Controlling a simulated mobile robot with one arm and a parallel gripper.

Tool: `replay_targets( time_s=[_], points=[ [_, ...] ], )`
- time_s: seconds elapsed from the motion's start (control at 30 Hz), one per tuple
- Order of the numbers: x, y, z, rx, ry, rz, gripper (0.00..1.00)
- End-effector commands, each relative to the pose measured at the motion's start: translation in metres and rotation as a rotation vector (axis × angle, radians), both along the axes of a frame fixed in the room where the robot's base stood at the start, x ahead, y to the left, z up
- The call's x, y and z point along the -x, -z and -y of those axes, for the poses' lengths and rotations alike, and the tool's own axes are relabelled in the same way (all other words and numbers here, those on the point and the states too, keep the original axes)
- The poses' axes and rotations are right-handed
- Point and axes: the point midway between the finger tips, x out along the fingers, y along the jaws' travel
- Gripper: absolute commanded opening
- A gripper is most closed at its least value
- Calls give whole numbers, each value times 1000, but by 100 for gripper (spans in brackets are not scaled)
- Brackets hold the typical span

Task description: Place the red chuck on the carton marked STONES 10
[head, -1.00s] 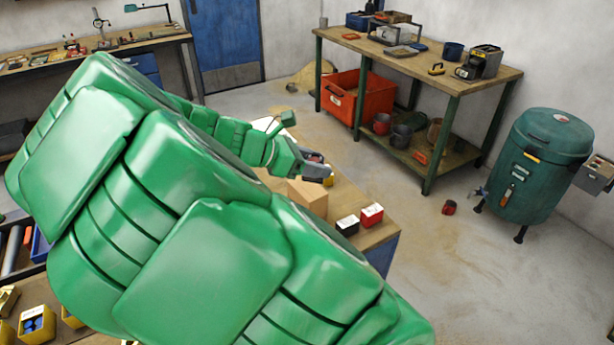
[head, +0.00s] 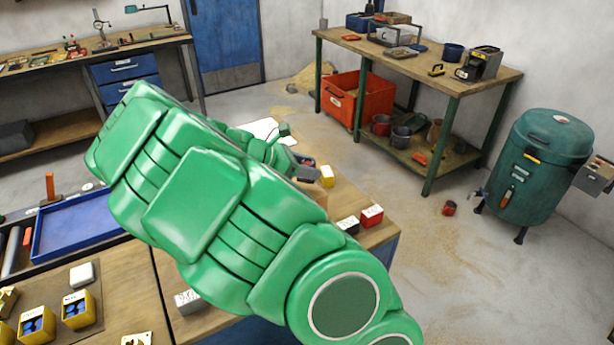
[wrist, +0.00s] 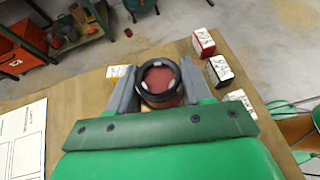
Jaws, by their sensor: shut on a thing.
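My gripper (wrist: 158,88) is shut on the red chuck (wrist: 162,79), a round red piece with a black rim, held between the grey fingers in the wrist view. In the head view the gripper's grey tip (head: 306,172) shows above the bench, and the chuck cannot be made out there. A red carton (wrist: 203,43), a black carton (wrist: 220,70) and a white-topped carton (wrist: 238,97) stand to the right of the chuck in the wrist view. The red carton (head: 371,216) and black carton (head: 347,226) also show in the head view. Their markings are too small to read.
A yellow carton (head: 327,176) stands beside the gripper. A white sheet (wrist: 22,137) lies on the bench at left in the wrist view. A blue tray (head: 75,228) lies at left. Yellow bins (head: 37,326) stand lower left.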

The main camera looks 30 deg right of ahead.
Motion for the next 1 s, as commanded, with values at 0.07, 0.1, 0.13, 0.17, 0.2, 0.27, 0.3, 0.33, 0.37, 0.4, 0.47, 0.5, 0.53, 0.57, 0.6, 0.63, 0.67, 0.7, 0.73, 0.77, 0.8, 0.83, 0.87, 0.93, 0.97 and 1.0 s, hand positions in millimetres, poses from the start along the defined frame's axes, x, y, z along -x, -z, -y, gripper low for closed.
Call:
replay_targets(
  time_s=[0.07, 0.1, 0.13, 0.17, 0.2, 0.27, 0.3, 0.33, 0.37, 0.4, 0.47, 0.5, 0.53, 0.57, 0.6, 0.63, 0.67, 0.7, 0.73, 0.77, 0.8, 0.83, 0.87, 0.93, 0.97, 1.0],
  points=[
    [-1, 1, 1, 0, 0, 0, 0],
    [-3, 3, 1, 0, 0, 0, 0],
    [-4, 5, 2, 0, 0, 0, 0],
    [-5, 6, 2, 0, 0, 0, 0],
    [-6, 10, 2, 0, 0, -1, 0],
    [-5, 18, 2, 1, -2, -1, 0],
    [-5, 24, 2, 2, -2, -2, 0],
    [-5, 27, 2, 2, -3, -1, 0],
    [-5, 31, 2, 1, -3, -1, 0],
    [-5, 34, 2, 1, -2, 0, 0],
    [-5, 36, 2, 1, -1, 0, 0],
    [-5, 36, 2, 1, -1, 2, 0],
    [-5, 36, 2, 1, -1, 2, 0],
    [-5, 36, 2, 1, -1, 2, 0],
    [-5, 36, 2, 1, -1, 2, 0],
    [-5, 36, 2, 1, -1, 2, 0],
    [-5, 36, 2, 1, 0, 1, 0],
    [-5, 36, 2, 1, 0, 1, 0],
    [-5, 37, 2, 1, 0, 1, 0],
    [-5, 37, 2, 1, -1, 0, 0],
    [-5, 38, 2, 1, -1, 0, 0],
    [-5, 39, 2, 1, -1, 0, 0],
    [-5, 39, 2, 0, 0, 1, 52],
    [-5, 39, 2, 0, 0, 1, 63],
    [-5, 39, 2, 0, 0, 1, 68],
    [-5, 39, 2, 0, 0, 1, 74]
  ],
)
